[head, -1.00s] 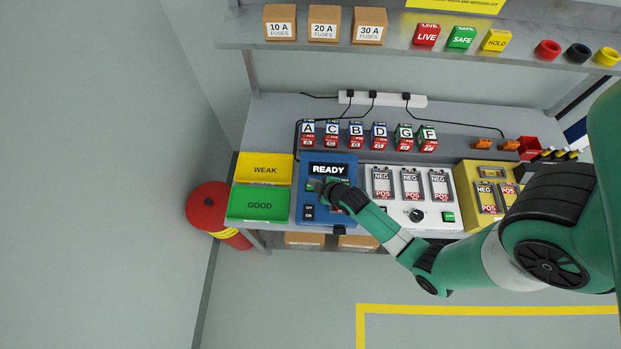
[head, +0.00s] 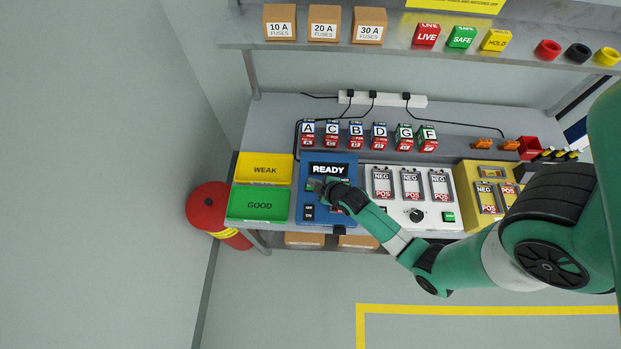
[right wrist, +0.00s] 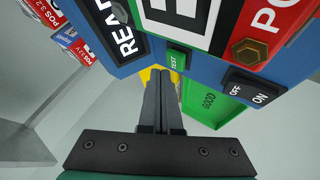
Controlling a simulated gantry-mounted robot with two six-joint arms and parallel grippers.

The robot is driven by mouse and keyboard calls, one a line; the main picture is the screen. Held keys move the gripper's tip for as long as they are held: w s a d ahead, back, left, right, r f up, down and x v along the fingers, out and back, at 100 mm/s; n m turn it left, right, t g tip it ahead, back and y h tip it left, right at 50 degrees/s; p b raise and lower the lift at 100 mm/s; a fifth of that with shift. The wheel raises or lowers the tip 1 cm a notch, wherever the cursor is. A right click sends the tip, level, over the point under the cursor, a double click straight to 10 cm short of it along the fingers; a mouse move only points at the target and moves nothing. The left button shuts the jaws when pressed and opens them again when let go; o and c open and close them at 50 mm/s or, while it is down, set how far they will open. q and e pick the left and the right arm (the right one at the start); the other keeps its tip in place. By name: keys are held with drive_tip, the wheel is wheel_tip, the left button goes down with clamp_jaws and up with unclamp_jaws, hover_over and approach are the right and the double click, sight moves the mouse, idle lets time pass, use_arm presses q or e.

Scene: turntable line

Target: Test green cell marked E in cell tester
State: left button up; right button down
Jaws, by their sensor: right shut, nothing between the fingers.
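The blue cell tester (head: 318,219) sits at the left of the bench; its display (head: 328,169) reads READY. A cell (right wrist: 214,45) lies in its slot, with a green edge, a cropped black-and-white letter panel and a red POS end; the letter cannot be fully read. In the head view my gripper mostly covers it. My right gripper (head: 320,186) is shut and empty, over the tester's left side. In the right wrist view its fingertips (right wrist: 161,76) are close to the green TEST button (right wrist: 177,60); contact cannot be told. My left gripper is out of view.
A yellow WEAK tray (head: 263,180) and green GOOD tray (head: 247,214) stand left of the tester. Several lettered cells (head: 356,131) stand in a row behind. A white charger (head: 437,178) with several cells adjoins at right. A shelf (head: 400,50) overhangs the back.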

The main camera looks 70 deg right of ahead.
drive_tip(key=shift+f, duration=0.4)
drive_tip(key=shift+f+b, duration=0.5)
drive_tip(key=shift+b, duration=0.05)
idle(0.5)
drive_tip(key=shift+r+p, duration=0.9)
drive_tip(key=shift+p, duration=0.05)
drive_tip(key=shift+r, duration=0.1)
wheel_tip(320, 180, up, 5)
drive_tip(key=p, duration=0.5)
idle(0.6)
